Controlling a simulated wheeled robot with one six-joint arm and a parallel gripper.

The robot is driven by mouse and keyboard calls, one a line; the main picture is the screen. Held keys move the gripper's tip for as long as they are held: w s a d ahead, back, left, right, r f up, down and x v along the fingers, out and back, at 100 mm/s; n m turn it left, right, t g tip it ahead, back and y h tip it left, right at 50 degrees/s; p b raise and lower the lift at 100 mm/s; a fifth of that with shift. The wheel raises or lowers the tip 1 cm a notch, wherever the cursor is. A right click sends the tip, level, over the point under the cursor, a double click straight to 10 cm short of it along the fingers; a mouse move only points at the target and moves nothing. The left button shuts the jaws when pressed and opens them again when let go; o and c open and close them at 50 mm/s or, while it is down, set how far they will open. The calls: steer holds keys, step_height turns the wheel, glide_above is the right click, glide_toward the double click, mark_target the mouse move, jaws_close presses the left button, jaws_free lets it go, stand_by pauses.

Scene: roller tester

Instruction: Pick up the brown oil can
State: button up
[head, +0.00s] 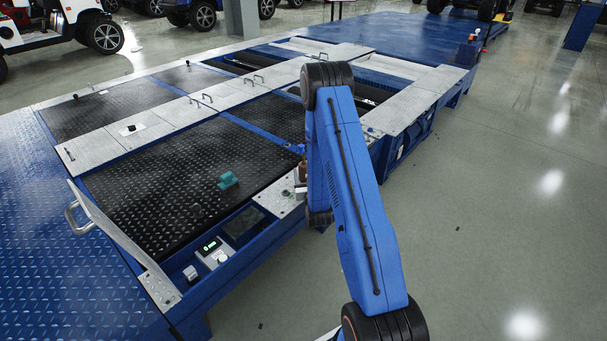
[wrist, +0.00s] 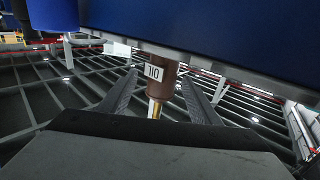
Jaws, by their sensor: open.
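The brown oil can (wrist: 165,74), with an upside-down "OIL" label and a brass-coloured spout, shows in the middle of the wrist view. My gripper (wrist: 159,80) is open, with one dark finger on each side of the can. I cannot tell whether either finger touches it. In the head view a small brown part of the can (head: 301,173) shows beside my blue arm, near the tester's right edge. My arm hides most of the gripper there.
The blue roller tester (head: 225,257) has black tread plates and a raised handled flap (head: 115,232) at its near left. A teal object (head: 228,180) lies on the near plate. Clear grey floor (head: 490,240) lies to the right. Parked vehicles (head: 105,36) stand behind.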

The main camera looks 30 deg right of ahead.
mark_target(302, 163)
steer(key=shift+r+x, duration=0.2)
steer(key=shift+x, duration=3.1)
steer(key=shift+w+a, duration=0.1)
steer(key=shift+a, duration=0.05)
steer(key=c, duration=1.4)
